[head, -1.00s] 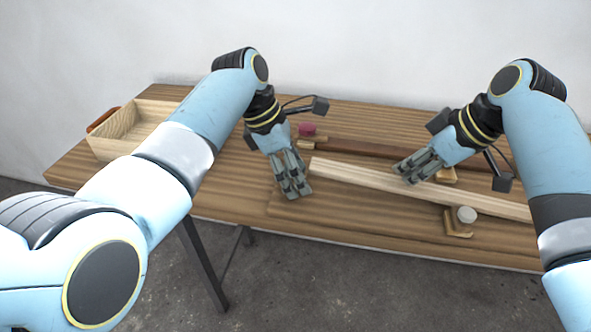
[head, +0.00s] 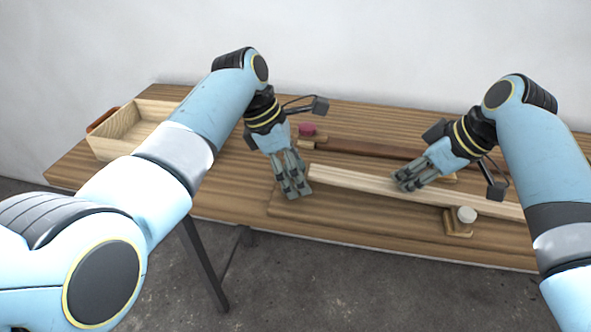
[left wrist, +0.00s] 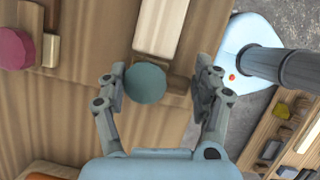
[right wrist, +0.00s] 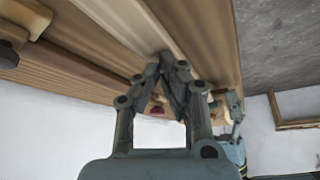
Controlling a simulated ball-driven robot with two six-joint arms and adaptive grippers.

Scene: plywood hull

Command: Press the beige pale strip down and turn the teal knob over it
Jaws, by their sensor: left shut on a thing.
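The beige pale strip (head: 350,180) lies lengthwise over the front board; its left end is close to my left gripper (head: 293,192). In the left wrist view the strip (left wrist: 160,25) ends beside the round teal knob (left wrist: 146,82). The knob sits between the fingers of my left gripper (left wrist: 160,88), which is shut on it; in the head view these fingers hide the knob. My right gripper (head: 404,183) has its fingertips together at the strip, around its middle. In the right wrist view the closed fingertips (right wrist: 170,68) reach the strip (right wrist: 130,25).
Behind lie a dark brown strip (head: 365,147) and a red knob (head: 307,129). An open wooden box (head: 115,140) stands at the table's left. The table's front left is clear.

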